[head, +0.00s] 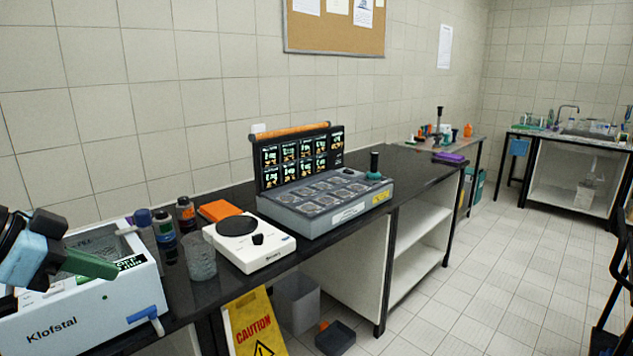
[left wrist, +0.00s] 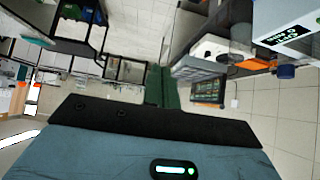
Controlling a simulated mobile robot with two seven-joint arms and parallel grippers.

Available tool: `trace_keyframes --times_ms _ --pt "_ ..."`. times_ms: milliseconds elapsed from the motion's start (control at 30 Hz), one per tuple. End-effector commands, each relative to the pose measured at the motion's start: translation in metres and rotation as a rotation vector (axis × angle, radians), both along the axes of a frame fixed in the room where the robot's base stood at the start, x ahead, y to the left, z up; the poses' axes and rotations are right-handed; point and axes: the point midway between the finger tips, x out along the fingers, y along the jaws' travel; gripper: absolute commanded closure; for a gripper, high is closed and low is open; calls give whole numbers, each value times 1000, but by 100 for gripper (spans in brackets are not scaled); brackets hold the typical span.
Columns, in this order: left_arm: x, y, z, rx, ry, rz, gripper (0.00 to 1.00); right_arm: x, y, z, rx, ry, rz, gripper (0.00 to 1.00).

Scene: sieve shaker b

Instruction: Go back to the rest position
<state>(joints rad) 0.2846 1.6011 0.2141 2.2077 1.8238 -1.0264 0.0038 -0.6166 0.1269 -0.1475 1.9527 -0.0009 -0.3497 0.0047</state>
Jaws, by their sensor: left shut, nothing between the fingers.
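My left gripper (head: 110,271) comes in at the left edge of the head view, over the white Klofstal device (head: 95,315). Its green fingers are together with nothing between them, and they cover part of the device's top. In the left wrist view the green fingers (left wrist: 162,78) also lie closed side by side. That view is turned, with the bench at the upper right. My right gripper is not in view.
The black bench (head: 425,172) holds bottles (head: 186,213), a glass beaker (head: 201,258), a white round-plate device (head: 262,250) and a grey case (head: 335,203) with its lid up. A yellow caution sign (head: 254,325) stands below. The tiled floor at right is mostly clear.

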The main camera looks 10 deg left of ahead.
Motion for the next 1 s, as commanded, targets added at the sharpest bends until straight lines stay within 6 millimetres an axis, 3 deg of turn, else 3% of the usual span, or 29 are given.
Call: trace_keyframes --times_ms 267,367,533,767,1000 --pt "34 17 -81 -83 -34 83 100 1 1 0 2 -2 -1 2" --pt "43 23 -125 -112 -46 129 100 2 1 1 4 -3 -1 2" --pt "43 26 -218 -146 -61 225 100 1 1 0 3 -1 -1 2" --pt "5 8 -342 -144 -61 345 100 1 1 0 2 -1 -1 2" --pt "-71 -40 -447 -103 -44 437 100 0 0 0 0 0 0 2"
